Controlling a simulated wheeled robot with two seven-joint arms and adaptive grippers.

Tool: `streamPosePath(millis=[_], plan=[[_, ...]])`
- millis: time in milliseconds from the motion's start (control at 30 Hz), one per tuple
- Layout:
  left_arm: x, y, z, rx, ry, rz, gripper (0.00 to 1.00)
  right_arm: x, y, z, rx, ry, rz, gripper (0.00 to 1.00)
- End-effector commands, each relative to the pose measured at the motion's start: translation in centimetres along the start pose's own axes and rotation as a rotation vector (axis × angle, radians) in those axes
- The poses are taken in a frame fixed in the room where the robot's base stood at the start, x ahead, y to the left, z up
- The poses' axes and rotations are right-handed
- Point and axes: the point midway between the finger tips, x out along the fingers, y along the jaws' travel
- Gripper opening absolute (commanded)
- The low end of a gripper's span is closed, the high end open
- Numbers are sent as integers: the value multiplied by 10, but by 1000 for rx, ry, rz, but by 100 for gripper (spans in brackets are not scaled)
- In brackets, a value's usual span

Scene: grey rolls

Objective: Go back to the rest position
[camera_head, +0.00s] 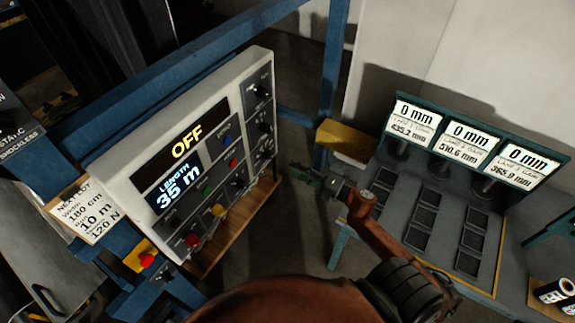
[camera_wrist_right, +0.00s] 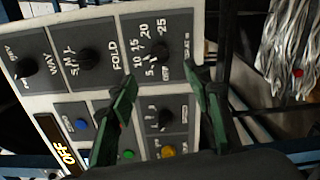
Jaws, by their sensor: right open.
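My right gripper (camera_head: 306,174) is in the middle of the head view, at the end of my brown arm. It is open and empty, a short way right of a white control panel (camera_head: 125,188). The right wrist view shows its two green fingers (camera_wrist_right: 160,105) apart, with the panel's knobs and buttons (camera_wrist_right: 158,60) behind them. No contact with the panel can be made out. The panel's displays read OFF (camera_head: 187,142) and LENGTH 35 m (camera_head: 178,187). My left gripper does not show in either view.
A grey gauge table (camera_head: 405,212) with rows of dark slots stands on the right, with several 0 mm displays (camera_head: 415,115) behind. A yellow box (camera_head: 345,140) and a blue post (camera_head: 333,75) stand near my right gripper. A red button (camera_head: 147,260) sits below the panel.

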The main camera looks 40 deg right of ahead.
Motion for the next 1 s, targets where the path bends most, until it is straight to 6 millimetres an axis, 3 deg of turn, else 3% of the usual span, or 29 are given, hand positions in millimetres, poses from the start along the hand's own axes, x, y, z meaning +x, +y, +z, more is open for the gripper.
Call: streamPosePath(millis=[133,733,867,967,1000], plan=[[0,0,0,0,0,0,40,-8,0,0,1,1,0,45],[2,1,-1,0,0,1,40,-8,-7,1,13,-7,-6,45],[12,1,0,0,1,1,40,-14,-51,8,100,-60,-49,45],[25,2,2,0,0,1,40,-24,-114,14,224,-138,-110,45],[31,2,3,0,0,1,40,-30,-144,15,282,-174,-139,45]])
